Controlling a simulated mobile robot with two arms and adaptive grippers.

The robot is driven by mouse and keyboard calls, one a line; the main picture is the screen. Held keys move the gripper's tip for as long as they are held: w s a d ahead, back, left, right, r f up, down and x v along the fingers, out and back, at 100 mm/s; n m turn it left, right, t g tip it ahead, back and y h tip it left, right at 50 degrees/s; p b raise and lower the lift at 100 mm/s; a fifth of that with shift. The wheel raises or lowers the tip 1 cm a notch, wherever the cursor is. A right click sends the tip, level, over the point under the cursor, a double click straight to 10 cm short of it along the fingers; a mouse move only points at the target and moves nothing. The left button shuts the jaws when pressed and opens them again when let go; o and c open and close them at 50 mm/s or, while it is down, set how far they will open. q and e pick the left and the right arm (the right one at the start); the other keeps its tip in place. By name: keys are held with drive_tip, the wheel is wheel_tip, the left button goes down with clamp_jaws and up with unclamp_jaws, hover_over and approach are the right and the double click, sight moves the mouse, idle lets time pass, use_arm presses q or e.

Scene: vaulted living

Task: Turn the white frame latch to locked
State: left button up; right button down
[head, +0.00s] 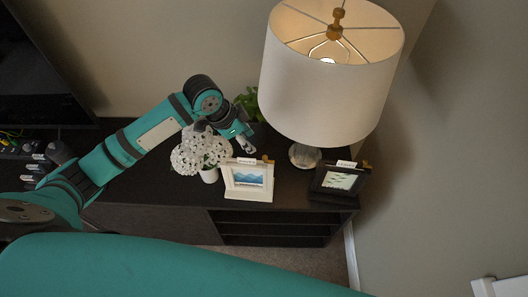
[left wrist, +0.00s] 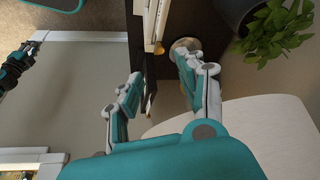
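The white frame (head: 247,181) stands on the dark cabinet and holds a blue mountain picture. Its gold latch (head: 267,159) sits at the top right corner, beside a small white label. My left gripper (head: 243,133) is above and behind the white frame, apart from the latch. In the left wrist view my left gripper (left wrist: 158,87) has its fingers spread, with nothing held between them. The white frame (left wrist: 149,22) shows edge-on beyond the fingers. My right gripper is out of the head view; a dark and teal arm end at the left of the wrist view is too small to read.
A black frame (head: 338,181) with a gold latch (head: 366,165) stands to the right. A large lamp (head: 329,90) rises behind the frames, close to my left gripper. White flowers (head: 199,151) stand left of the white frame, and a green plant (left wrist: 275,30) is behind.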

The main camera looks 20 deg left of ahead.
sight(264, 157)
use_arm(q)
drive_tip(key=p+x, duration=0.2)
drive_tip(key=x, duration=0.8)
drive_tip(key=shift+w+d, duration=0.1)
drive_tip(key=shift+d, duration=0.05)
drive_tip(key=shift+x, duration=0.75)
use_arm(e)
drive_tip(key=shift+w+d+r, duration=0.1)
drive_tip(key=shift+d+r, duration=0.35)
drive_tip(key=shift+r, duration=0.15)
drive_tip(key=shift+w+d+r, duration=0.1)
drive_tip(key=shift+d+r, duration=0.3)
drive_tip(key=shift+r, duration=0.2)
use_arm(q)
drive_tip(key=shift+c, duration=0.4)
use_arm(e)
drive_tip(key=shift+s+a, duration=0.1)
use_arm(q)
clamp_jaws()
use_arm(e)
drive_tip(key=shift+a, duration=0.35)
